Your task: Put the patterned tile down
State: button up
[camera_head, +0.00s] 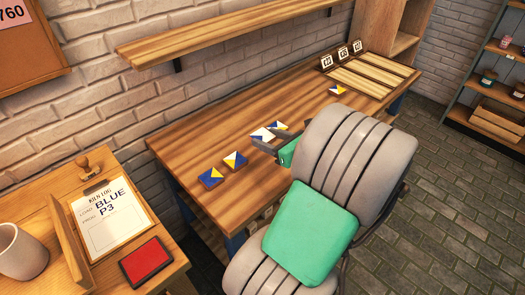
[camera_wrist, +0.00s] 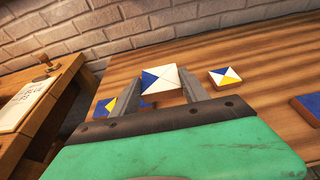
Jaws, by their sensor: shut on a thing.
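My gripper (camera_head: 265,141) is shut on a white and blue patterned tile (camera_head: 262,134) over the middle of the work table. In the wrist view the held tile (camera_wrist: 160,78) sits between the two grey fingers, its patterned face visible. I cannot tell how far it is above the table, or whether it touches it. Other patterned tiles lie on the table: a blue and yellow one (camera_head: 211,177), a yellow, white and blue one (camera_head: 235,160), one just behind my gripper (camera_head: 278,126) and one near the rack (camera_head: 336,89).
A slatted wooden rack (camera_head: 372,76) with small marked cards (camera_head: 341,54) stands at the table's far right. A side desk (camera_head: 165,262) holds a "BLUE P3" clipboard (camera_head: 110,215), red pad (camera_head: 146,262), stamp (camera_head: 88,167) and mug (camera_head: 20,252). The table's left end is clear.

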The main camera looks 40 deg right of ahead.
jog(key=w+d+f, duration=0.1)
jog(key=f, duration=0.1)
jog(key=w+f, duration=0.1)
jog(key=w, duration=0.1)
jog(key=w+d+f+b, duration=0.1)
jog(key=f, duration=0.1)
jog(key=shift+w+d+f, duration=0.3)
jog(key=shift+w+f, duration=0.05)
jog(key=shift+w, duration=0.05)
jog(key=shift+w+d+f+b, duration=0.15)
jog(key=shift+f+b, duration=0.15)
jog(key=shift+f, duration=0.65)
jog(key=shift+w+d+f+b, duration=0.15)
jog(key=shift+f+b, duration=0.1)
jog(key=shift+f, duration=0.7)
jog(key=shift+a+f, duration=0.1)
jog(key=o, duration=1.6)
jog(key=v, duration=0.6)
jog(key=p+v, duration=0.1)
jog(key=v, duration=0.5)
jog(key=shift+a, duration=0.1)
